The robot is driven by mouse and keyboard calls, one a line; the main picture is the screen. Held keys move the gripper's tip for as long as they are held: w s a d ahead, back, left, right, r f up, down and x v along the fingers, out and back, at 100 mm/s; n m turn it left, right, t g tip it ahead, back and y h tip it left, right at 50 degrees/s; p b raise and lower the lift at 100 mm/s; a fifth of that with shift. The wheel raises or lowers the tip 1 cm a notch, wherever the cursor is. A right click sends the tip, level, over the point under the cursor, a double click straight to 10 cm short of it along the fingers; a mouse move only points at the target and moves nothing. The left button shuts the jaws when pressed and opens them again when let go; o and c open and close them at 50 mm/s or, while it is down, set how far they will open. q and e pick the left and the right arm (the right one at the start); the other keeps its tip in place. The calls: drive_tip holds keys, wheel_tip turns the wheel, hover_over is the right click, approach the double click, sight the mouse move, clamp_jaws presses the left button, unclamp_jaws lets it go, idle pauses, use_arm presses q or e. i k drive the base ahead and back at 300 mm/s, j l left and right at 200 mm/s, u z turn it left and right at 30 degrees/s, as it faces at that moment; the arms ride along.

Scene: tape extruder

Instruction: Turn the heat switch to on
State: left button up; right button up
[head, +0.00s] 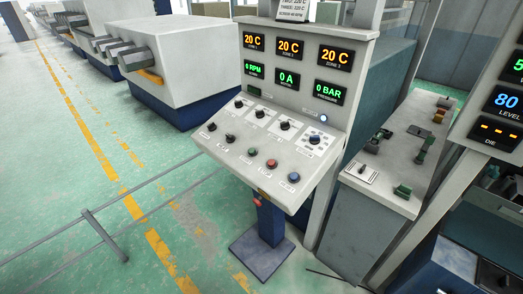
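A grey control console (225,150) on a blue post stands in the middle of the head view. Its sloped face carries several black knobs, including two small ones at the lower left, a left one (212,126) and a right one (230,138). The labels are too small to read, so I cannot tell which knob is the heat switch or its setting. Three orange displays, such as the middle one (289,49), read 20 C. Green displays below read 0 RPM, 0 A and 0 BAR. Neither of my grippers is in view.
Green (252,151), red (272,163) and blue (294,177) buttons line the console's lower edge. A grey bench (385,180) with small fittings stands to the right, beside another display panel (500,95). Low rails (105,237) cross the green floor at left.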

sight(230, 139)
drive_tip(key=i+l, duration=0.15)
drive_tip(key=i, duration=0.25)
drive_tip(key=i+l, duration=0.15)
drive_tip(key=i, duration=0.25)
